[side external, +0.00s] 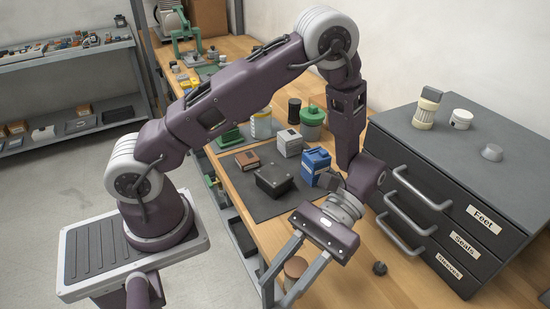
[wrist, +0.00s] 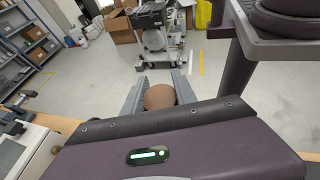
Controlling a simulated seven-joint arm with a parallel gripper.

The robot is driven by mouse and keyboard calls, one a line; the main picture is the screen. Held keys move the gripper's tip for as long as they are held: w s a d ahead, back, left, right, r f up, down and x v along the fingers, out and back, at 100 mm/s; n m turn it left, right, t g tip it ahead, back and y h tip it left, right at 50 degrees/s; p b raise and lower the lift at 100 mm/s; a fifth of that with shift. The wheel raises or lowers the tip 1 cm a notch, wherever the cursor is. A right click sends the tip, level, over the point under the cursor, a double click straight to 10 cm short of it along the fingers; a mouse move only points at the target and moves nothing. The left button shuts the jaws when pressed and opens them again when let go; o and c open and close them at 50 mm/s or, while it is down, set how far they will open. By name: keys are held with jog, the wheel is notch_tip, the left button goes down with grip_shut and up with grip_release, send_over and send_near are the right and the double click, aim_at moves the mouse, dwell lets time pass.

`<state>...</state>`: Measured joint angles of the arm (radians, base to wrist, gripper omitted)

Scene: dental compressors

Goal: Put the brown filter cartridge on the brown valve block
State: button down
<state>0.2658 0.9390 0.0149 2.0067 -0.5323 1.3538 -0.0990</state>
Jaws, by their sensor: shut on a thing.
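The brown filter cartridge (side external: 295,268) is a short round brown piece between the fingers of my gripper (side external: 277,292), near the front edge of the table in the side view. In the wrist view the cartridge (wrist: 160,97) shows between both fingers of my gripper (wrist: 158,84), which is shut on it. Its lower part is hidden. The brown valve block (side external: 247,159) is a small box on the dark mat (side external: 262,207), farther back along the table and apart from my gripper. The block does not show in the wrist view.
A drawer cabinet (side external: 455,190) stands at the right. A small dark knob (side external: 380,268) lies on bare wood.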

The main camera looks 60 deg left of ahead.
jog(key=s+a+f+m+y, duration=0.1)
jog(key=s+a+m+y, duration=0.1)
jog(key=a+m+y, duration=0.75)
notch_tip(320, 180, up, 9)
jog(key=m+t+y, duration=0.8)
jog(key=m+t, duration=0.4)
jog(key=t, duration=0.1)
send_over(248, 160)
jog(key=a, duration=0.4)
notch_tip(248, 160, down, 10)
jog(key=shift+w+r, duration=0.1)
jog(key=shift+w, duration=0.05)
jog(key=c, duration=1)
grip_release()
